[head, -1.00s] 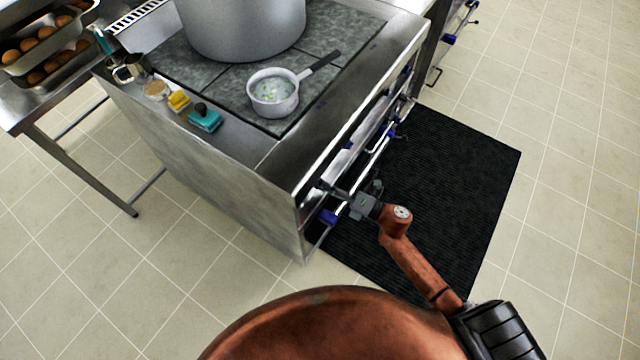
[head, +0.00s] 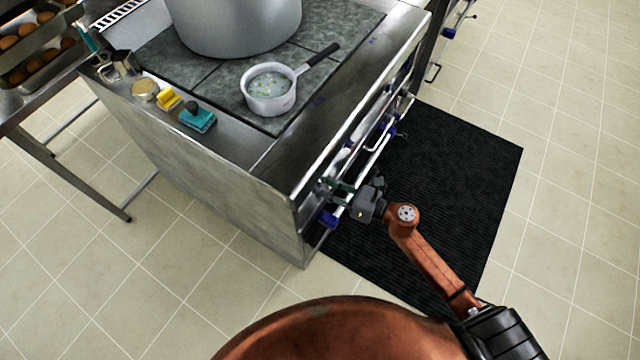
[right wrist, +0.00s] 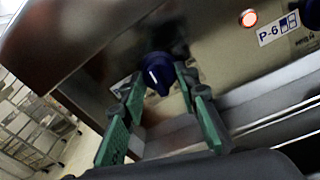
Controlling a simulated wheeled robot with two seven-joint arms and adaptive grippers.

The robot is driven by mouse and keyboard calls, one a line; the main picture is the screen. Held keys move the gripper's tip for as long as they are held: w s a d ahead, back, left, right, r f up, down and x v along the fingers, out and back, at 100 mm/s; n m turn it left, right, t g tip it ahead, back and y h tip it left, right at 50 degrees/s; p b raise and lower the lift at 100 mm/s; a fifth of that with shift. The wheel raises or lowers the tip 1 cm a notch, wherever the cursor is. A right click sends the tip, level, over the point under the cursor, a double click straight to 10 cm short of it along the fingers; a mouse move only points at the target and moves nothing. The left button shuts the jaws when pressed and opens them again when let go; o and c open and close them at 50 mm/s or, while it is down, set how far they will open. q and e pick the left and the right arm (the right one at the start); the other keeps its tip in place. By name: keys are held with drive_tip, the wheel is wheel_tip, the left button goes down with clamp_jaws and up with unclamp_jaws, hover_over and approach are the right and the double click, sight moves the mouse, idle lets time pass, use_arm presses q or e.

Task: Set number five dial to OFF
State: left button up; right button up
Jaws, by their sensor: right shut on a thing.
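A dark blue dial (right wrist: 158,72) with a white mark sits on the stove's steel front panel in the right wrist view. My right gripper (right wrist: 160,80) has its green fingers on both sides of this dial and is shut on it. A label P-6 (right wrist: 278,27) is to the dial's right; no label with a five is readable. In the head view my right gripper (head: 338,190) is at the near end of the stove front, where the dial is too small to make out. My left gripper is not in view.
The stove (head: 215,205) carries a large pot (head: 235,25) and a small white saucepan (head: 270,92). A red lamp (right wrist: 248,18) glows beside the P-6 label. A black mat (head: 460,170) lies on clear floor.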

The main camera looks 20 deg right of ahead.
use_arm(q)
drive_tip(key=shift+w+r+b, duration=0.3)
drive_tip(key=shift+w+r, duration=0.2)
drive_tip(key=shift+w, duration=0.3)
use_arm(e)
drive_tip(key=shift+f+n, duration=0.15)
drive_tip(key=shift+n, duration=0.55)
drive_tip(key=o, duration=1.1)
drive_tip(key=shift+o, duration=0.2)
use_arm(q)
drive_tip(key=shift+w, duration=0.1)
use_arm(e)
drive_tip(key=v, duration=1.2)
drive_tip(key=shift+r, duration=0.25)
